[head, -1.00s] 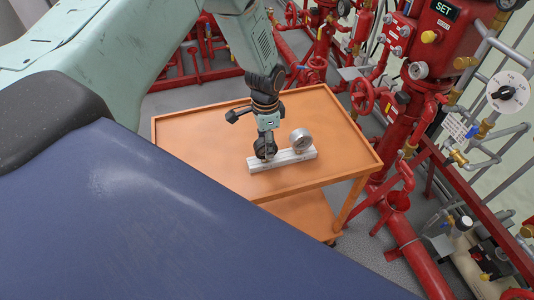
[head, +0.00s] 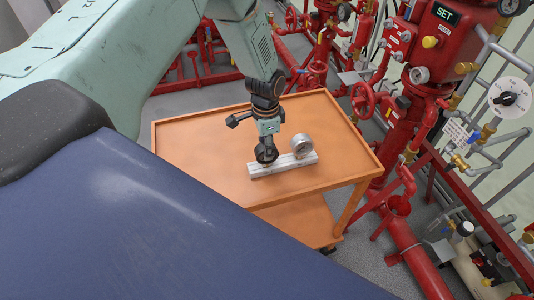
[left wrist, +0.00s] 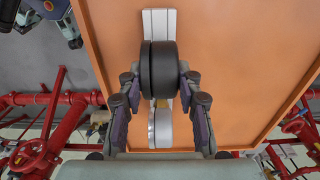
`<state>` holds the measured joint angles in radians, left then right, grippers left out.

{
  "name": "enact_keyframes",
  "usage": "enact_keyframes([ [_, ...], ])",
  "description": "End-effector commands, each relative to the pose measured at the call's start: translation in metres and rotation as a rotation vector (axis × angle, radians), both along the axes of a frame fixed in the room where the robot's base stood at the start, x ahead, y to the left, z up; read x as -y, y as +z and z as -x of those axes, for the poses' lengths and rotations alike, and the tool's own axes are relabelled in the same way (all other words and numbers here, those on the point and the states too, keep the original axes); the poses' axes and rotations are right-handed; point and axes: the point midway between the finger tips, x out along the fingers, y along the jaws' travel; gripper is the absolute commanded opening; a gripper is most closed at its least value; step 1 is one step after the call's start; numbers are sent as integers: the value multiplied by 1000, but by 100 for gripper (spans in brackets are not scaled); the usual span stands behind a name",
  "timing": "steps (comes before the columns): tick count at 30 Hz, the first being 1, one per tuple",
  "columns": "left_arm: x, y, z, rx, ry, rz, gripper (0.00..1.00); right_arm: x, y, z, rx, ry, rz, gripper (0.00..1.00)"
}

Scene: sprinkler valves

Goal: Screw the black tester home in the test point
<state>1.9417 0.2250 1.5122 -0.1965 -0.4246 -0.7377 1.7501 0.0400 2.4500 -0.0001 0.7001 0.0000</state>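The black tester (left wrist: 160,70) is a round black gauge at one end of a pale rack (head: 285,165) on the orange cart. In the head view it is mostly hidden by my left gripper (head: 266,147), which points down over it. In the left wrist view the two fingers of my left gripper (left wrist: 160,88) stand on either side of the black tester, with narrow gaps, so it looks open. A silver gauge (head: 302,145) stands on the same rack to its right. I cannot tell which fitting is the test point.
The orange cart (head: 205,150) has a raised rim and free room around the rack. Red pipes and a red riser (head: 405,130) with a SET sign stand right of it. Brass fittings (head: 458,162) and a white round dial (head: 508,97) are at far right.

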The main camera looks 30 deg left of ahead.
Motion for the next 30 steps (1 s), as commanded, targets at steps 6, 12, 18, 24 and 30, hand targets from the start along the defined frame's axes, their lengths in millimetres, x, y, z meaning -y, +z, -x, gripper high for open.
enact_keyframes([
  [6,0,-1,2,-4,0,0,16,0,0,0,0,0,0,40],
  [12,0,-1,2,-4,0,0,0,0,0,0,0,0,0,40],
  [18,0,1,2,-4,0,0,0,0,2,0,0,0,0,40],
  [24,0,14,1,-3,0,1,0,0,12,0,0,0,0,40],
  [30,0,27,1,-3,0,0,0,0,22,0,0,0,0,40],
])
